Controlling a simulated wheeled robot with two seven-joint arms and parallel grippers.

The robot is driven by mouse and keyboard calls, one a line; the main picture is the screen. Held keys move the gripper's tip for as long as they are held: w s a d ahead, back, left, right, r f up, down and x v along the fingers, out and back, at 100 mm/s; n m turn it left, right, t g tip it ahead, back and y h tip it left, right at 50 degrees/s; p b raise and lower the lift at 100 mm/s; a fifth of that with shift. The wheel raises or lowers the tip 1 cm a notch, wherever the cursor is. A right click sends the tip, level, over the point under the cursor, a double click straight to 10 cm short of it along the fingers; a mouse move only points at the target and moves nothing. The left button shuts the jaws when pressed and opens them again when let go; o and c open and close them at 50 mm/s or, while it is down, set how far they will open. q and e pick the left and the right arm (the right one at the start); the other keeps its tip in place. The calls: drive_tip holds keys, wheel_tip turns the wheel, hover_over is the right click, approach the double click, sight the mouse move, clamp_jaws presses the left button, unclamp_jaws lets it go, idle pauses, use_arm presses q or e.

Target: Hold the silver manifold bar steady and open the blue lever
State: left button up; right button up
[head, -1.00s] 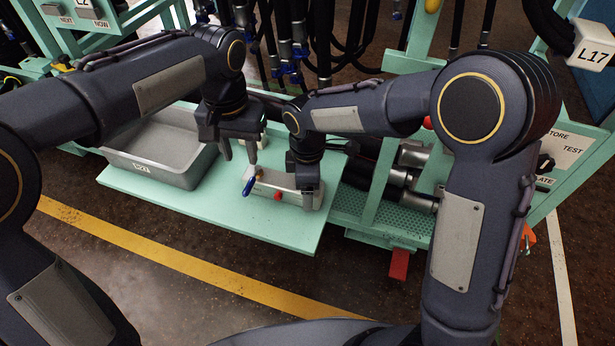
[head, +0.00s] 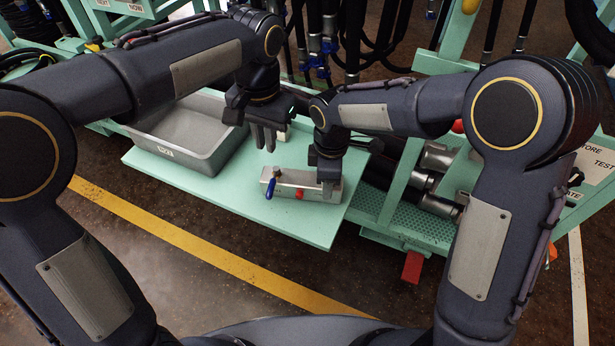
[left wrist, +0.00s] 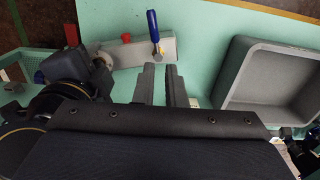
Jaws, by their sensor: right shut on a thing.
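The silver manifold bar (head: 310,190) lies on the teal shelf (head: 225,200). It carries a red knob (head: 299,194) and a blue lever (head: 269,188) on a brass fitting near its left end. The lever points across the bar toward me. My right gripper (head: 328,184) is shut on the bar's right end. My left gripper (head: 265,148) is empty above the shelf, behind the lever, its fingers apart by a narrow gap. In the left wrist view, the fingertips (left wrist: 160,66) are close to the lever's fitting; the blue handle (left wrist: 153,25) extends beyond, apart from them.
A grey bin (head: 195,160) stands on the shelf left of the bar. Hanging black hoses (head: 352,40) with metal fittings are behind. The shelf in front of the bar is clear to its edge. A rack with lying cylinders (head: 430,185) is at the right.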

sight(273, 189)
use_arm(q)
drive_tip(key=s+d+r+m, duration=0.1)
drive_tip(key=d+r+m, duration=0.1)
drive_tip(key=m, duration=0.3)
drive_tip(key=s+d+r+m+y, duration=0.1)
drive_tip(key=r+m, duration=0.3)
drive_tip(key=s+d+r+m+y, duration=0.1)
drive_tip(key=s+d+r+m, duration=0.1)
drive_tip(key=r+m, duration=0.2)
drive_tip(key=shift+d+m, duration=0.35)
drive_tip(key=shift+m, duration=0.45)
clamp_jaws()
drive_tip(key=shift+s+r+m, duration=0.1)
drive_tip(key=shift+r+m, duration=0.15)
drive_tip(key=shift+m, duration=0.15)
drive_tip(key=shift+f, duration=0.1)
drive_tip(key=a+f, duration=0.2)
drive_tip(key=f, duration=0.7)
drive_tip(key=a+f, duration=0.1)
drive_tip(key=f, duration=0.9)
drive_tip(key=shift+w+a+f, duration=0.25)
drive_tip(key=shift+w+a, duration=0.1)
drive_tip(key=shift+w, duration=0.05)
drive_tip(key=shift+a+m+t, duration=0.25)
drive_tip(key=shift+m+t, duration=0.15)
drive_tip(key=shift+m, duration=0.3)
drive_tip(key=shift+a+m, duration=0.25)
drive_tip(key=shift+m, duration=0.45)
